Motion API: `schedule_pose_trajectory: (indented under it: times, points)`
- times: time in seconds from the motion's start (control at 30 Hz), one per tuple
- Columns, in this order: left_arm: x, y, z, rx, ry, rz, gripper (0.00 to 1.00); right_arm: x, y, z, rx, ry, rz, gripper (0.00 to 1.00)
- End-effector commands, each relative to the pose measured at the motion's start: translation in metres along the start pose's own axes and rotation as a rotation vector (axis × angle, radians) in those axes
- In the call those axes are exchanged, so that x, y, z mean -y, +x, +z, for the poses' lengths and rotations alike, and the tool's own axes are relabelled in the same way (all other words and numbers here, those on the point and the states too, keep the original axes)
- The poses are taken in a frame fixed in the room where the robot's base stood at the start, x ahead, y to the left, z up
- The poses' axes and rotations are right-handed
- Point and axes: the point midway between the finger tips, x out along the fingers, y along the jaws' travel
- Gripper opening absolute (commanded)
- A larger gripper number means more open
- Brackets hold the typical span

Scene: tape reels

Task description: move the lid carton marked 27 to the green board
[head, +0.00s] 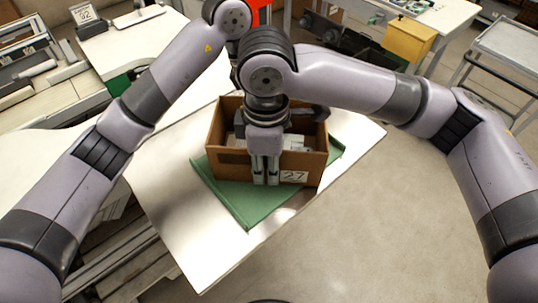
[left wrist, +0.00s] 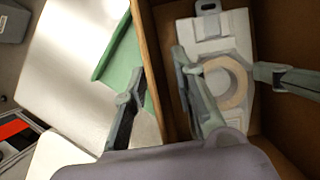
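The brown open carton marked 27 (head: 230,170) stands over the green board (head: 250,208) on the white table; the board's edges show around its base. My right gripper (head: 265,178) points down at the front wall, left of the number label. Its fingers look close together; their hold on the wall is unclear. My left gripper (left wrist: 160,82) shows in the left wrist view, one finger outside and one inside a carton wall (left wrist: 152,70), with a gap on the inner side. In the head view it is mostly hidden behind my right arm.
A tape reel (left wrist: 227,83) and white items lie inside the carton. The white table (head: 190,240) has bare room at the front left. Another table with a card marked 92 (head: 85,13) is at the back left. A yellow box (head: 408,40) is at the back right.

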Motion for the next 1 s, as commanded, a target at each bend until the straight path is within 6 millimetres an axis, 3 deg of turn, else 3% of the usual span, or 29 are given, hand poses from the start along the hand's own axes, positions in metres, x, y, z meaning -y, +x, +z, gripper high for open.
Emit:
schedule_pose_trajectory:
  times: [0.07, 0.57, 0.87, 1.0]
  points:
    - [0.0, 0.0, 0.0, 0.0, 0.0, 0.001, 0.25, 0.0, 0.0, 0.0, 0.0, 0.0, 0.0, 0.25]
    - [0.0, 0.0, 0.0, 0.0, 0.0, 0.001, 0.58, 0.001, 0.001, 0.0, 0.0, -0.001, -0.001, 0.25]
    - [0.0, -0.001, 0.0, 0.0, 0.0, 0.001, 0.58, 0.001, 0.001, 0.0, 0.0, -0.001, -0.002, 0.25]
    - [-0.001, -0.011, 0.0, 0.0, 0.0, 0.005, 0.58, 0.001, 0.001, 0.0, 0.0, -0.001, -0.002, 0.25]
